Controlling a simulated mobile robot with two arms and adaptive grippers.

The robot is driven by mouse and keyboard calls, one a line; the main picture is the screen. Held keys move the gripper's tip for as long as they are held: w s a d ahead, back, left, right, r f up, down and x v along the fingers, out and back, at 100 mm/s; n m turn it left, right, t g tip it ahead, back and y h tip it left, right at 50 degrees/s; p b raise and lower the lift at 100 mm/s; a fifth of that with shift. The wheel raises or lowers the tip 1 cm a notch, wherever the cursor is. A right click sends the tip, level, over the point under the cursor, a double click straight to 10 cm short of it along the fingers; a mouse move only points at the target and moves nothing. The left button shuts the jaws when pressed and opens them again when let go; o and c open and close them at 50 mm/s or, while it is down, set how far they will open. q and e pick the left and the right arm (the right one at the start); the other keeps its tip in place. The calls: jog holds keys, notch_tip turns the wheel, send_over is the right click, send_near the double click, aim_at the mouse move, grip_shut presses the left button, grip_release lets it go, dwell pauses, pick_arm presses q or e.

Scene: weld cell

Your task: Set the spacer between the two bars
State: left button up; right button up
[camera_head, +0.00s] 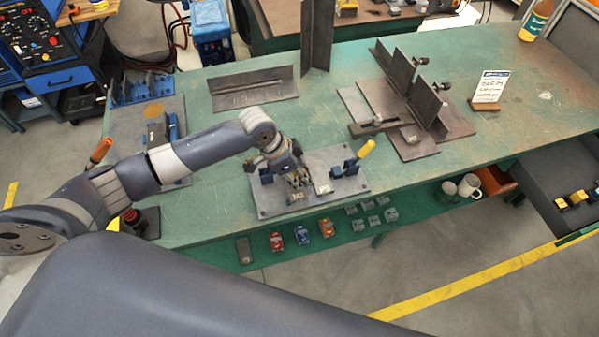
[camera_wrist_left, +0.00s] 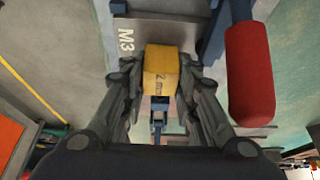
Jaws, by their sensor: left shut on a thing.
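The spacer is a yellow block (camera_wrist_left: 161,72) marked with a 2, seen in the left wrist view. My left gripper (camera_head: 297,182) is shut on it, with one finger on each side in the left wrist view (camera_wrist_left: 160,88). In the head view the gripper is low over a grey fixture plate (camera_head: 268,203) on the green bench, and hides the block there. A grey part marked M3 (camera_wrist_left: 126,40) lies beyond the block in the wrist view. I cannot tell which parts are the two bars. My right gripper is not in view.
A red handle (camera_wrist_left: 250,75) is close right of the gripper in the wrist view. Upright steel plates (camera_head: 397,72) stand further right. A angle piece (camera_head: 254,88) lies behind. The bench's right end is mostly clear.

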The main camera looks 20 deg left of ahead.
pick_arm(q)
jog(key=shift+f, duration=0.35)
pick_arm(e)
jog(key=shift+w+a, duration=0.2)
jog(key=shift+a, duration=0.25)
pick_arm(q)
jog(key=o, duration=1.1)
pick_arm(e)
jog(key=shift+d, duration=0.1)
pick_arm(q)
jog(key=shift+r, duration=0.1)
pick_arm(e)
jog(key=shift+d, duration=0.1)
pick_arm(q)
jog(key=shift+a+r, duration=0.15)
jog(key=v, duration=1.1)
jog(key=shift+r, duration=0.3)
jog(key=shift+s+d+f, duration=0.1)
jog(key=shift+s+d, duration=0.15)
